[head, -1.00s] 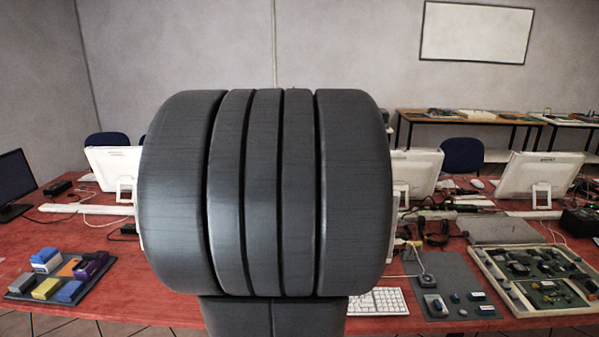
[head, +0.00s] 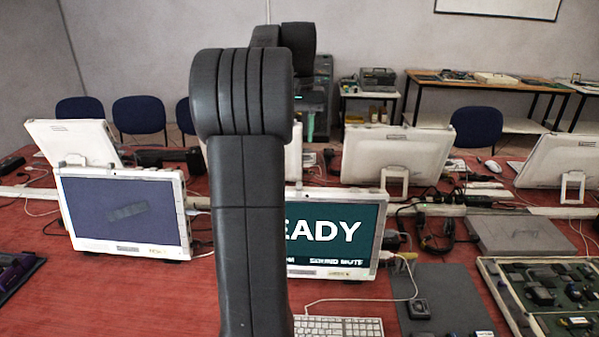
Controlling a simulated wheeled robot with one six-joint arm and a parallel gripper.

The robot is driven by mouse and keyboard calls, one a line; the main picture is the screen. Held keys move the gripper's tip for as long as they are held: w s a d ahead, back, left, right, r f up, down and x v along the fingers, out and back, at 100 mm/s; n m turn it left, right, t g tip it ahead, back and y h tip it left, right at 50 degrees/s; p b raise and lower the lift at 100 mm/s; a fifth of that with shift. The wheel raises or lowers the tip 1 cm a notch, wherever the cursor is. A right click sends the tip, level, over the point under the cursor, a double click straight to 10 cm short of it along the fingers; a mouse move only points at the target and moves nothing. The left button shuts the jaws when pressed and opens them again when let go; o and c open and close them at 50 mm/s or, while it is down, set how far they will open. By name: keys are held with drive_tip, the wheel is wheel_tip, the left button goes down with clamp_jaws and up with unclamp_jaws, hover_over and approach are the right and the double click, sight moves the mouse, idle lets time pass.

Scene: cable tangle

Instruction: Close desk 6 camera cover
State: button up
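A white-framed monitor (head: 335,233) faces me at the middle, showing "EADY" and "SOUND MUTE" on dark green. My dark arm crosses in front of its left part. A second white-framed monitor (head: 124,215) faces me on the left, with a dark blue screen and a small grey mark. A small piece (head: 75,160) stands on its top edge; I cannot tell whether it is a camera cover. No desk number is readable, so I cannot tell which is desk 6. No camera cover is clear on the middle monitor. My gripper is not visible; my arm fills the centre.
A red table (head: 150,295) holds a keyboard (head: 338,327), a grey mat (head: 440,295) and a framed tray of parts (head: 492,290). Cables run between the monitors. More white monitors (head: 384,150) stand behind, backs towards me. Blue chairs (head: 139,116) stand beyond.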

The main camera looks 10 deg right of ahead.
sight(299, 182)
wheel_tip(299, 182, down, 13)
drive_tip(key=shift+s+a+f, duration=0.1)
drive_tip(key=shift+s+f, duration=0.05)
idle(0.4)
clamp_jaws()
